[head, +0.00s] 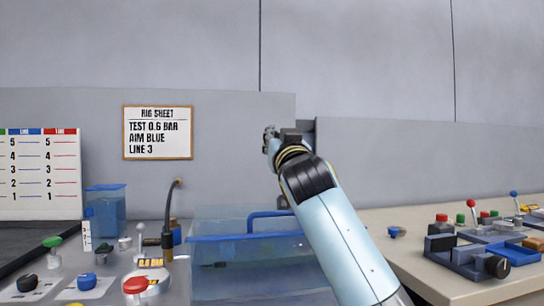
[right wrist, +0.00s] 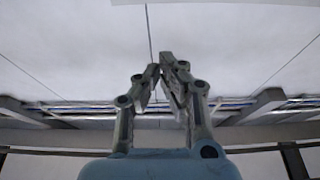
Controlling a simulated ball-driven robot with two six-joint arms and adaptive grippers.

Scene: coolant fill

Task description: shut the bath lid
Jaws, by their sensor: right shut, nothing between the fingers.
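The bath (head: 250,282) is a clear, bluish tank at the bottom middle of the head view, partly hidden by my right arm. A blue edge runs along its front top. A clear panel, which looks like the lid (head: 218,220), shows above that edge with a blue bar handle (head: 270,214). I cannot tell its exact angle. My right gripper (head: 269,141) is raised well above the bath in front of the grey wall, touching nothing. In the right wrist view its fingers (right wrist: 161,68) are shut and empty. My left gripper is out of view.
Left of the bath stand a red button (head: 136,285), a hose (head: 169,215), knobs and a small blue tank (head: 106,213). A rig sheet (head: 158,132) hangs on the wall. The right bench (head: 400,225) carries fixtures with coloured knobs. Air above the bath is free left of my arm.

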